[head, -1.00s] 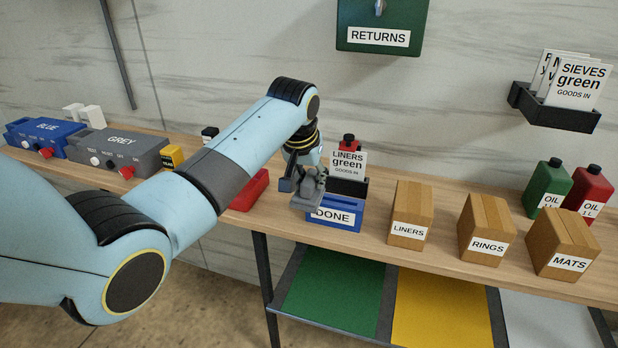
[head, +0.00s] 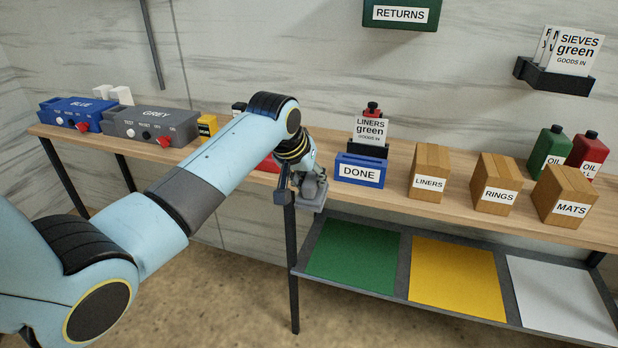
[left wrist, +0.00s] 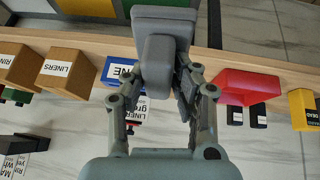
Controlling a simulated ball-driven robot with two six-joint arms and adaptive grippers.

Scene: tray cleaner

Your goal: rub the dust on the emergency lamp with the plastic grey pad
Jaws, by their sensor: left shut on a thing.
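My left gripper (head: 303,181) is shut on a grey pad (head: 312,198), held at the front edge of the bench, left of the blue DONE box. In the left wrist view, the gripper (left wrist: 158,88) grips the pad's narrower block, and the wider grey part (left wrist: 165,20) lies beyond it. The pad hides part of the bench edge. I cannot make out an emergency lamp or any dust in either view. My right gripper is not in view.
The bench (head: 400,196) carries the DONE box (head: 360,171), boxes labelled LINERS (head: 429,173), RINGS (head: 496,183) and MATS (head: 566,196), and BLUE (head: 75,113) and GREY (head: 150,125) units. A red object (left wrist: 247,87) sits near the gripper. Floor lies open in front.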

